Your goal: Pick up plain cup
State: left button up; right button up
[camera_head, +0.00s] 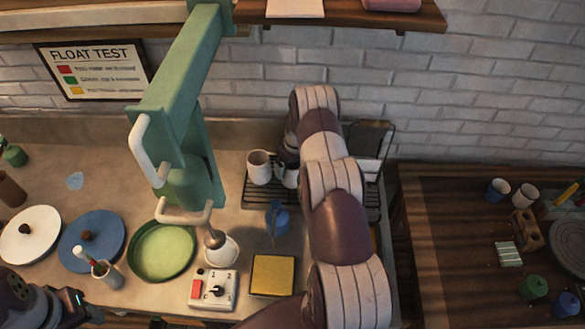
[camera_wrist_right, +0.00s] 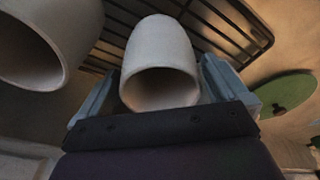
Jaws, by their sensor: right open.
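Two plain whitish cups stand on the dark rack (camera_head: 250,200) at the back of the counter. In the head view, one cup (camera_head: 259,167) shows clearly at left and the other cup (camera_head: 289,177) is partly hidden by my right gripper (camera_head: 288,154). In the right wrist view, one plain cup (camera_wrist_right: 160,60) lies between the two blue-grey fingers of my open right gripper (camera_wrist_right: 160,78), with its mouth toward the palm. The other cup (camera_wrist_right: 40,45) is beside it at left, outside the fingers. Finger contact cannot be made out. My left gripper (camera_head: 78,300) is at the lower left edge, its fingers unclear.
A green press (camera_head: 190,150) stands left of the rack. A blue pitcher (camera_head: 277,218), yellow square (camera_head: 272,275) and control box (camera_head: 213,290) lie in front. A green round dish (camera_head: 162,250) is at left. More cups (camera_head: 524,195) stand on the right table.

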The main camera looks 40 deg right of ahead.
jog(key=shift+f, duration=0.25)
jog(key=c, duration=1.1)
jog(key=shift+r, duration=0.1)
